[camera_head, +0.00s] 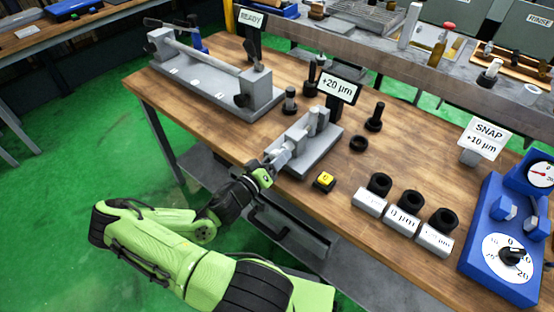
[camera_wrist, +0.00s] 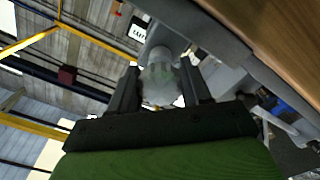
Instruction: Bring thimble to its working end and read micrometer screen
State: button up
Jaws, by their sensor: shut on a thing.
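The micrometer sits in a grey fixture (camera_head: 313,150) near the front edge of the wooden bench. Its screen (camera_head: 339,86) stands behind it and reads "+20 µm". My gripper (camera_head: 276,160) is at the fixture's near left end. In the wrist view, my gripper (camera_wrist: 160,85) has its two dark fingers on either side of a round grey thimble (camera_wrist: 159,80) and is shut on it. In the head view, my gripper partly hides the thimble.
A yellow-topped button (camera_head: 325,181) lies just right of my gripper. Grey blocks with black rings (camera_head: 403,221) and a blue gauge (camera_head: 505,240) stand further right. A long grey fixture (camera_head: 215,80) with a "READY" sign (camera_head: 251,19) is at the back left. Black posts stand behind the micrometer.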

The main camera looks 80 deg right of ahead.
jog(key=shift+f, duration=0.2)
jog(key=o, duration=1)
jog(key=shift+r, duration=0.1)
jog(key=v, duration=1.6)
